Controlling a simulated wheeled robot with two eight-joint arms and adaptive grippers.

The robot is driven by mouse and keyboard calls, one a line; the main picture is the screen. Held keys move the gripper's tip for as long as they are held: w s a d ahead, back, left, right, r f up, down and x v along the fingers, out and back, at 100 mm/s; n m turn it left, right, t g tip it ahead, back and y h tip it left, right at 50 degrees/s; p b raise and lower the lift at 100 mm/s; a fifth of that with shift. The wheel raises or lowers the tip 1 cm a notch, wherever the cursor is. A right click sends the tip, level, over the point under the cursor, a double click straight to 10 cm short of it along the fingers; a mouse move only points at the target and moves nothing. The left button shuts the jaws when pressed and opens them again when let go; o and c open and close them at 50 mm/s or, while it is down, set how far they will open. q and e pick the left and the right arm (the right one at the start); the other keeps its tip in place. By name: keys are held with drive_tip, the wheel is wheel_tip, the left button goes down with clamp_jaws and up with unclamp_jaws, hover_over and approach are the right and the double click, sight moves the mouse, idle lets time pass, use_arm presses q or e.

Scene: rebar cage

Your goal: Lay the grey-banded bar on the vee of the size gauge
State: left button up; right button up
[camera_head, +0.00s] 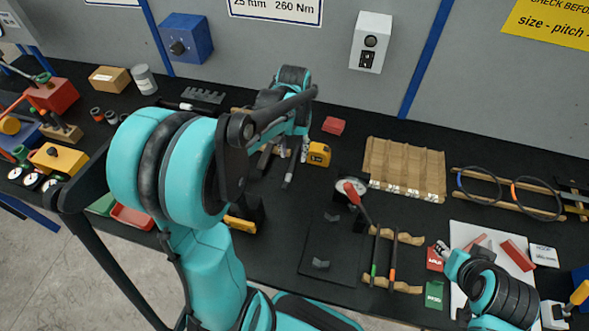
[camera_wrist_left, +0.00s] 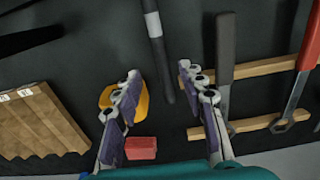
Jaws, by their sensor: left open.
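My left gripper (camera_head: 283,168) hangs over the back middle of the bench. In the left wrist view its fingers (camera_wrist_left: 160,88) are apart, with nothing clasped. A dark bar with a light grey band (camera_wrist_left: 153,24) lies on the bench; its near end reaches between the fingertips, and touch cannot be told. A dark plate with small grey vee-like blocks (camera_head: 321,264) and a dial with a red lever (camera_head: 356,193) stand at centre; which is the size gauge is unclear. My right gripper (camera_head: 446,251) is small, its jaws unclear.
A yellow tape measure (camera_head: 319,154) and a red block (camera_head: 333,126) lie near the left gripper. A wooden rack (camera_head: 405,167) stands right of them. Green- and orange-banded bars (camera_head: 392,262) rest on wooden supports. Wrenches on wooden rails (camera_wrist_left: 262,124) lie beside the fingers.

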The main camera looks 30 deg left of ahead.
sight(292, 165)
use_arm(q)
drive_tip(key=f, duration=0.1)
drive_tip(key=f+b, duration=0.1)
drive_tip(key=f, duration=0.1)
drive_tip(key=f+b, duration=0.1)
drive_tip(key=f, duration=0.1)
drive_tip(key=shift+s, duration=0.35)
drive_tip(key=shift+r, duration=0.1)
clamp_jaws()
